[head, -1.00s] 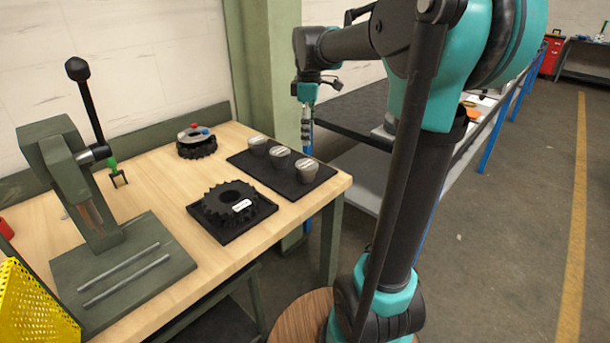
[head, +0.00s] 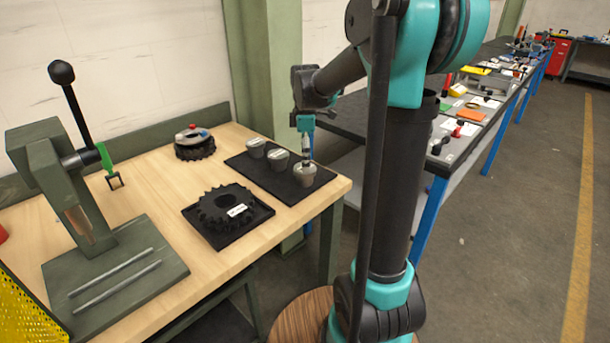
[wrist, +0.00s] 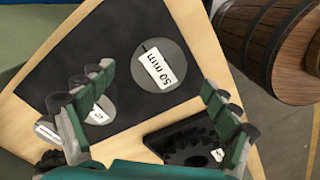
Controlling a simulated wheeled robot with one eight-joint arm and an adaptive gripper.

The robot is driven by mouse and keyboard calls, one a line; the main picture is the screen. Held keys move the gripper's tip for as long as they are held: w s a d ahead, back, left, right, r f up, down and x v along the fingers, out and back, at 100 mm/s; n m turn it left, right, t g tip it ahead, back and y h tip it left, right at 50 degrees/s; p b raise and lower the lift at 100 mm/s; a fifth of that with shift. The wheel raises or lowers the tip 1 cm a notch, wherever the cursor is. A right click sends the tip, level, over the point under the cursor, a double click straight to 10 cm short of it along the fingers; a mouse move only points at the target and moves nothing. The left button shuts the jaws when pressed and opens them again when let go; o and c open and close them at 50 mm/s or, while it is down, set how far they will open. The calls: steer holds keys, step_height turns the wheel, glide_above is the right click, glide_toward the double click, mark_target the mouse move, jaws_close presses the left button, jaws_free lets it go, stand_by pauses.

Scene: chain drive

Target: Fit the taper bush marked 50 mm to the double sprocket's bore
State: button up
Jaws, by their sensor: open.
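The taper bush marked 50 mm (wrist: 168,78) stands on a dark mat, its label face up. In the head view this bush (head: 304,175) is the nearest of three grey bushes. My gripper (head: 306,152) is just above it, pointing down. In the wrist view the fingers of my gripper (wrist: 156,82) are spread wide and empty, with the bush beyond and between them. The double sprocket (head: 212,212) lies flat on a black plate, its bore facing up with a white tag beside it. It is partly hidden by a finger in the wrist view (wrist: 187,146).
Two other bushes (head: 278,158) (head: 256,148) stand on the mat (head: 292,192). A lever press (head: 60,190) with two rods on its base fills the bench's left. A dark toothed part (head: 195,148) sits behind. Bare bench top lies between them.

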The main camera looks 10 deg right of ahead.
mark_target(305, 175)
steer(key=shift+a+f, duration=0.1)
steer(key=shift+f, duration=2.5)
steer(key=c, duration=1.8)
steer(key=shift+r, duration=0.2)
